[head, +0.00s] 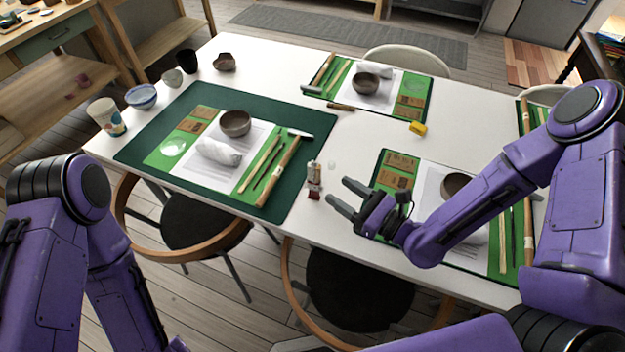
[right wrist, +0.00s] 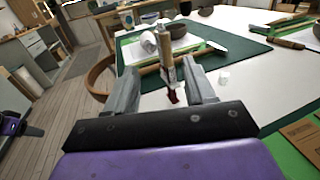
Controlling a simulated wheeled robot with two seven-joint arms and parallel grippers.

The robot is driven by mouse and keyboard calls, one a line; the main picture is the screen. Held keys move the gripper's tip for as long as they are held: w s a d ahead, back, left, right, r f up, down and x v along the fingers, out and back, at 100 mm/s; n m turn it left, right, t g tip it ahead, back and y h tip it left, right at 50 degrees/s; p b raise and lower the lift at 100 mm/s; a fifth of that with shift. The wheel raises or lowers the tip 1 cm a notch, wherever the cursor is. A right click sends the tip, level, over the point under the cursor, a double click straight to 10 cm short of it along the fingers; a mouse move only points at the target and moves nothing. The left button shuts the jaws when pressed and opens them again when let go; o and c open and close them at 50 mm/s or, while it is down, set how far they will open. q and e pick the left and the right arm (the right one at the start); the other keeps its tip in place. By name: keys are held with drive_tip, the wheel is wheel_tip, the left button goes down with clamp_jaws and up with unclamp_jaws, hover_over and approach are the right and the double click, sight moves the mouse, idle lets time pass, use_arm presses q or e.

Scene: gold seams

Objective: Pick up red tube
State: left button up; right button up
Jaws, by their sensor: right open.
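A small tube (head: 314,178) with a pale, printed body and a red end stands on the white table, just right of the dark green mat. In the right wrist view the tube (right wrist: 164,50) shows between and beyond my fingers, its red end low. My right gripper (head: 339,194) is open and empty, with its fingers pointing left toward the tube, a short gap apart from it. The two fingers also show in the right wrist view (right wrist: 157,75). Only links of my left arm show in the head view; its gripper is out of view.
A small white piece (head: 331,166) lies right of the tube. The dark green mat (head: 315,121) bears a bowl (head: 235,123), a white roll (head: 219,152) and wooden tools. Another green place setting (head: 390,156) lies beneath my right arm. A yellow block (head: 417,128) sits farther back.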

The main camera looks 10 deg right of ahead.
sight(319, 181)
wheel_tip(319, 181, down, 2)
drive_tip(key=shift+b, duration=0.4)
drive_tip(key=shift+w+f+b, duration=0.15)
drive_tip(key=shift+f+b, duration=0.2)
drive_tip(key=shift+f, duration=0.05)
drive_tip(key=p+x, duration=0.1)
drive_tip(key=x, duration=0.4)
drive_tip(key=p+x, duration=0.1)
drive_tip(key=x, duration=0.4)
drive_tip(key=shift+w+d+r+p, duration=0.15)
drive_tip(key=shift+r+p, duration=0.1)
drive_tip(key=shift+p, duration=0.05)
drive_tip(key=shift+w+f, duration=0.1)
drive_tip(key=shift+w, duration=0.1)
use_arm(q)
drive_tip(key=shift+w+f, duration=0.1)
use_arm(e)
clamp_jaws()
